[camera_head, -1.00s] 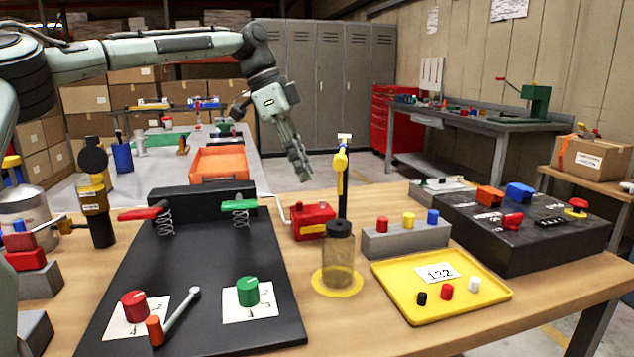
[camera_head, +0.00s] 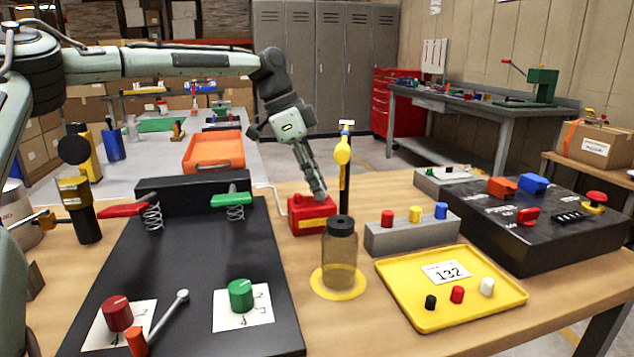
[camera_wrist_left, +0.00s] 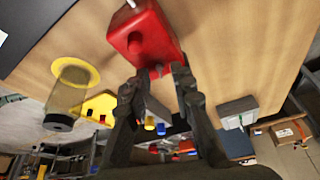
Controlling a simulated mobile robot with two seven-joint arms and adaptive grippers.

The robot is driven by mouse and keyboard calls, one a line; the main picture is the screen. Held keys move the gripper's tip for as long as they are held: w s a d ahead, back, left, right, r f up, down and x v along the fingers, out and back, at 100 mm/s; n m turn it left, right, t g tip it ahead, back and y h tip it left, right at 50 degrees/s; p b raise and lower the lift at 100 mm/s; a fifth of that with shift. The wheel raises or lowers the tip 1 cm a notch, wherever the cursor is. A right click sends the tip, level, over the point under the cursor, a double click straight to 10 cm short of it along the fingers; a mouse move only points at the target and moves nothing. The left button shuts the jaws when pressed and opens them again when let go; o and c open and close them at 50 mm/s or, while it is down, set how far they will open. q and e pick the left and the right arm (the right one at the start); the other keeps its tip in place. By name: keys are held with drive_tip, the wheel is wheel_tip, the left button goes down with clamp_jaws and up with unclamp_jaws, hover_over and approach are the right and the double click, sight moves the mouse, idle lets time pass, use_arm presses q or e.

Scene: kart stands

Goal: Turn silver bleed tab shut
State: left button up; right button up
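My left gripper (camera_head: 320,194) points down at the top right of the red box (camera_head: 306,222) on the wooden table. In the left wrist view its two fingers (camera_wrist_left: 158,88) are apart. A small red stub (camera_wrist_left: 157,71) on the near end of the red box (camera_wrist_left: 142,32) shows between the fingertips, and nothing is visibly gripped. I cannot tell whether the fingers touch the box. A thin silver crank (camera_head: 268,187) comes out of the box's left side. I cannot clearly pick out a silver bleed tab. My right gripper is not in view.
A black post with a yellow fitting (camera_head: 342,152) stands close right of the gripper. A capped clear jar (camera_head: 340,262) is in front. A grey block with coloured pegs (camera_head: 410,236) and a yellow tray (camera_head: 400,296) lie right. A black board (camera_head: 205,275) lies left.

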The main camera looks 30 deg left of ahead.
use_arm(q)
drive_tip(key=shift+c, duration=0.3)
clamp_jaws()
drive_tip(key=shift+w+m, duration=0.1)
drive_tip(key=shift+m, duration=0.2)
drive_tip(key=m, duration=0.2)
drive_tip(key=m+g, duration=0.2)
drive_tip(key=m, duration=0.1)
drive_tip(key=shift+w+m+h, duration=0.3)
drive_tip(key=shift+h, duration=0.1)
drive_tip(key=m+g, duration=0.1)
drive_tip(key=m, duration=0.1)
drive_tip(key=m+g, duration=0.1)
drive_tip(key=m, duration=0.2)
drive_tip(key=shift+w+y, duration=0.2)
drive_tip(key=shift+y, duration=0.1)
drive_tip(key=shift+o, duration=0.3)
unclamp_jaws()
